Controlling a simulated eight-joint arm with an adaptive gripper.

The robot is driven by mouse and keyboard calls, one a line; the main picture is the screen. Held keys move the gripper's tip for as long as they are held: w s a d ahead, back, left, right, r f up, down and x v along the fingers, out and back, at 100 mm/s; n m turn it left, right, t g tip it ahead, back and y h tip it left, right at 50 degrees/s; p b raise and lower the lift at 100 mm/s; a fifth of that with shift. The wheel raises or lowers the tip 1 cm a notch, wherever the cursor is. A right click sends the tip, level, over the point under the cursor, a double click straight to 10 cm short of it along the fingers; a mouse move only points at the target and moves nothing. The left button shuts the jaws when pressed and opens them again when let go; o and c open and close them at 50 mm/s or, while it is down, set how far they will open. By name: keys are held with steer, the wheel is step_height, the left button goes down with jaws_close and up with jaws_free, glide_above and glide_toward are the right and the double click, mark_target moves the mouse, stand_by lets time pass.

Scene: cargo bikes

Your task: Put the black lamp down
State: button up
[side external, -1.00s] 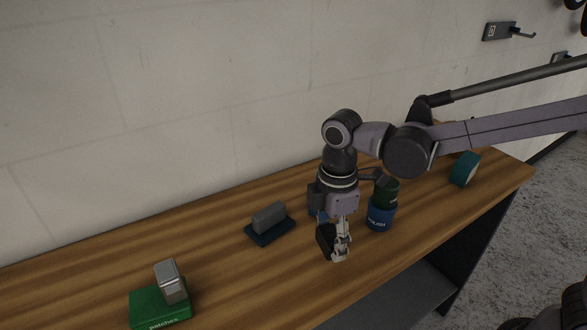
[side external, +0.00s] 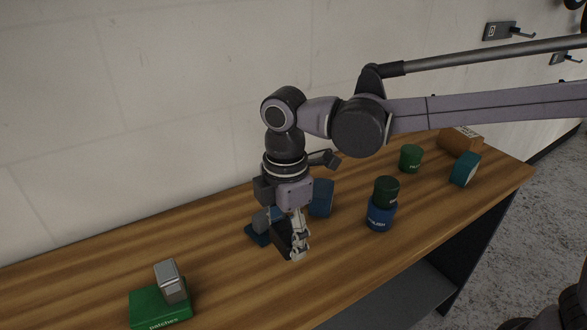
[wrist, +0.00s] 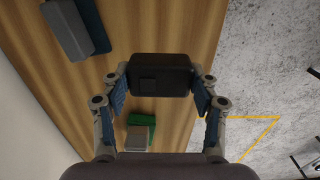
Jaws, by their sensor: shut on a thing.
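The black lamp (wrist: 160,74) is a dark box-like piece with rounded corners, held between the two fingers of my gripper (wrist: 160,98) in the wrist view. In the side view my gripper (side external: 295,240) points down over the wooden bench with the black lamp (side external: 283,240) partly hidden behind its fingers. The lamp seems to be a little above the bench top; the exact gap is hard to tell. It overlaps the grey block on the dark blue base in the side view, but the wrist view shows them apart.
The grey block (wrist: 67,30) lies on a dark blue base (wrist: 93,27). A silver block sits on a green patches box (side external: 160,307) at left. A dark green tin stands on a blue tin (side external: 380,215) at right. Bare wood (side external: 215,270) lies between the green box and my gripper.

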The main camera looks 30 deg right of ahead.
glide_above(258, 297)
step_height(258, 297, down, 4)
steer(key=shift+f, duration=2.2)
steer(key=shift+f, duration=0.15)
steer(key=o, duration=1.2)
steer(key=shift+c, duration=0.2)
